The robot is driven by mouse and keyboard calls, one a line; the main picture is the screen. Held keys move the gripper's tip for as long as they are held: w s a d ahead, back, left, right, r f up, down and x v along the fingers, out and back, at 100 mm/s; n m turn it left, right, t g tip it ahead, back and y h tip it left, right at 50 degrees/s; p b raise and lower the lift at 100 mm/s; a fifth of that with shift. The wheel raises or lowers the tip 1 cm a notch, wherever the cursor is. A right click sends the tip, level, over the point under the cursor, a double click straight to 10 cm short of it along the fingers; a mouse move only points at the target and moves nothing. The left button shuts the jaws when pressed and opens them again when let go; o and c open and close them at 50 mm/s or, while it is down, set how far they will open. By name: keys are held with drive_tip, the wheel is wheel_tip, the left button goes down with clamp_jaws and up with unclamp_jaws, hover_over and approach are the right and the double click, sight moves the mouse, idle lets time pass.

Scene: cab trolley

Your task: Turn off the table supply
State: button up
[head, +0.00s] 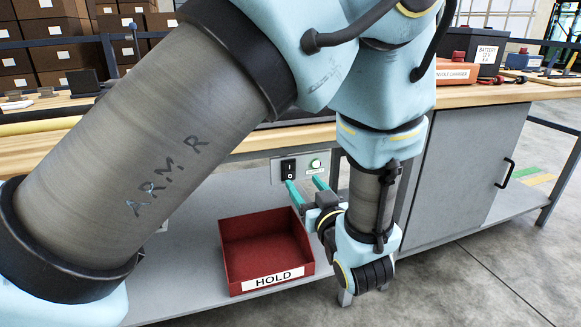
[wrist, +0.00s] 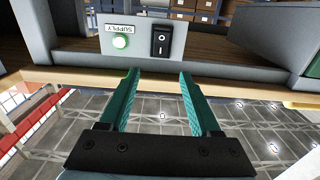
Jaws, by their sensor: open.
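The supply panel (head: 302,166) is a small grey plate under the front edge of the table. It carries a black rocker switch (head: 288,168) and a round green lamp (head: 316,164), which looks lit. In the wrist view the panel appears upside down, with the switch (wrist: 162,38) right of the lamp (wrist: 121,42) and a SUPPLY label (wrist: 125,28). My gripper (head: 305,186) is open and empty, its teal fingers pointing at the panel. In the wrist view the fingertips (wrist: 158,76) are apart, short of the panel, with the switch roughly between their lines.
A red HOLD tray (head: 307,268) stands on the lower shelf (head: 190,275), left of my gripper. A grey cabinet (head: 465,170) with a black handle is to the right. A battery (head: 474,47) and an orange charger (head: 453,73) stand on the wooden tabletop (head: 490,94).

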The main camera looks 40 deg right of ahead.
sight(289, 164)
drive_tip(key=x, duration=0.9)
clamp_jaws()
idle(0.4)
